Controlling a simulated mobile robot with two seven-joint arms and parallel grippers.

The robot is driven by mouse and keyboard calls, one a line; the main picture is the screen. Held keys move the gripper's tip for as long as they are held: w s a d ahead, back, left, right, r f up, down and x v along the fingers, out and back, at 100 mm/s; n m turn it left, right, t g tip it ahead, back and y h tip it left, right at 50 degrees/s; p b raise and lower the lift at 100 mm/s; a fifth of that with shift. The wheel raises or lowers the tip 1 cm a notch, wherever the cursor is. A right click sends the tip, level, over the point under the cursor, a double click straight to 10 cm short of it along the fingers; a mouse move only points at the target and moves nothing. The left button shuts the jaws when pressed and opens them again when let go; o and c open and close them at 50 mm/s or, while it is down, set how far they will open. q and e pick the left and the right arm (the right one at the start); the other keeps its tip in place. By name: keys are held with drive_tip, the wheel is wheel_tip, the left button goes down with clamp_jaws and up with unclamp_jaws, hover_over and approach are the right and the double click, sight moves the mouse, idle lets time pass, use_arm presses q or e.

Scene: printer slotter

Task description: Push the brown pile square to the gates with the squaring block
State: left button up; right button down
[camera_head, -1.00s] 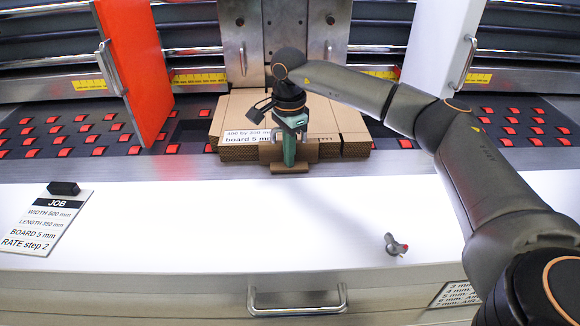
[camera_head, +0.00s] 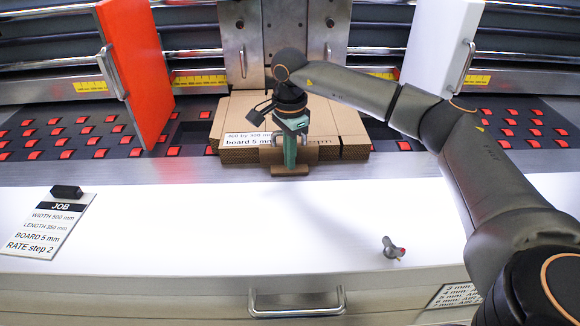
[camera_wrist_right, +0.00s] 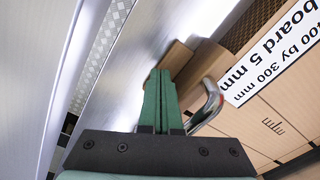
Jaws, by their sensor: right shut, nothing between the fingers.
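The brown pile (camera_head: 350,125) of flat boards lies between the orange gate (camera_head: 135,70) on the left and the white gate (camera_head: 437,45) on the right, with a gap on each side. The squaring block (camera_head: 290,171), brown with a metal handle, stands at the pile's front edge. My right gripper (camera_head: 290,163) points down at the block, its green fingers shut and empty. In the right wrist view the fingers (camera_wrist_right: 160,100) are beside the metal handle (camera_wrist_right: 211,100), not around it; contact is unclear. My left gripper is out of view.
A job sign (camera_head: 48,225) lies at the left of the white table (camera_head: 220,235). A small grey item (camera_head: 392,248) with a red tip lies right of centre. Black beds with red pads flank the pile. The table's middle is clear.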

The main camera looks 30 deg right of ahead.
drive_tip(key=shift+r+p, duration=0.4)
drive_tip(key=shift+r, duration=0.3)
drive_tip(key=shift+r+p, duration=0.45)
drive_tip(key=shift+r, duration=0.1)
drive_tip(key=shift+r+p, duration=0.6)
drive_tip(key=shift+r, duration=0.15)
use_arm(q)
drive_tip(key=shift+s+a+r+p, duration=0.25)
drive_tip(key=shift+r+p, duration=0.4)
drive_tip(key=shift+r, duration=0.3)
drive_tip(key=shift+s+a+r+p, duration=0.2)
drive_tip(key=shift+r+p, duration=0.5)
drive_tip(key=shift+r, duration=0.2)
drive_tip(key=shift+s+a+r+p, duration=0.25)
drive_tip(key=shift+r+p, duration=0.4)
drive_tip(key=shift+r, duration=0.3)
use_arm(e)
drive_tip(key=shift+r, duration=2.45)
